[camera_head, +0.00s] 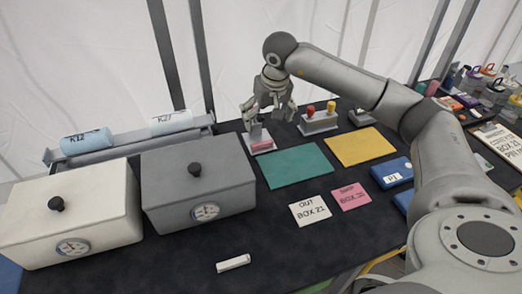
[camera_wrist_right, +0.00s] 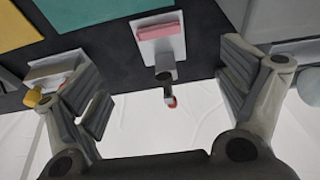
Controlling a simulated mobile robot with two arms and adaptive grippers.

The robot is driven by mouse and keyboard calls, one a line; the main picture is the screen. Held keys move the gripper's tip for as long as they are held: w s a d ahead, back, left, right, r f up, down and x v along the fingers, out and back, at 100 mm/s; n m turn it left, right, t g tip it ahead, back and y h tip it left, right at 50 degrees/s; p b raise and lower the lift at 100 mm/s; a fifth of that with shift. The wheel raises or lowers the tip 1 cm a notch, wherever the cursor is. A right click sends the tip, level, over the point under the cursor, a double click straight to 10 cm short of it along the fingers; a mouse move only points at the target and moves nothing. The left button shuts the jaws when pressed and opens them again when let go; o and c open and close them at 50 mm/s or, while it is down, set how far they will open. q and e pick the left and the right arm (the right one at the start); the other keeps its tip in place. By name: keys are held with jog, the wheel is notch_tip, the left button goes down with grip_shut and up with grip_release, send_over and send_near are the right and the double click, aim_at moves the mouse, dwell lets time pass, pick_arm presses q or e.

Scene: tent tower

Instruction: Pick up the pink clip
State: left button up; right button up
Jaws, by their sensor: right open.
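A small pink piece (camera_head: 262,146), which may be the pink clip, lies at the front of a small white stand (camera_head: 257,134) behind the grey box. It also shows in the right wrist view (camera_wrist_right: 158,34), on the white stand with a grey post that ends in a red knob (camera_wrist_right: 171,102). My right gripper (camera_head: 268,113) is open and empty, above the stand. In the right wrist view its fingers (camera_wrist_right: 163,82) are spread to either side of the post. I cannot tell whether they touch anything. My left gripper is not in view.
A grey lidded box (camera_head: 195,185) and a white one (camera_head: 70,215) stand at left. Green (camera_head: 297,165) and yellow (camera_head: 360,146) mats lie in front. Several coloured items crowd the far right.

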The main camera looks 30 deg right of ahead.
notch_tip(320, 180, down, 3)
jog(key=b, duration=0.2)
jog(key=p, duration=0.1)
send_over(262, 143)
jog(key=s, duration=0.3)
jog(key=f, duration=0.5)
jog(key=shift+w+a, duration=0.25)
jog(key=shift+a, duration=0.15)
jog(key=shift+w+d+f+p, duration=0.1)
jog(key=shift+w+f+p, duration=0.15)
jog(key=shift+f+p, duration=0.25)
jog(key=p+x, duration=0.1)
jog(key=x, duration=0.2)
jog(key=shift+w+d, duration=0.2)
jog(key=shift+w+d+f, duration=0.1)
jog(key=shift+w+f, duration=0.1)
jog(key=shift+f, duration=0.3)
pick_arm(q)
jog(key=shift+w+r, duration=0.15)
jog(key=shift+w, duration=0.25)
pick_arm(e)
jog(key=c, duration=0.8)
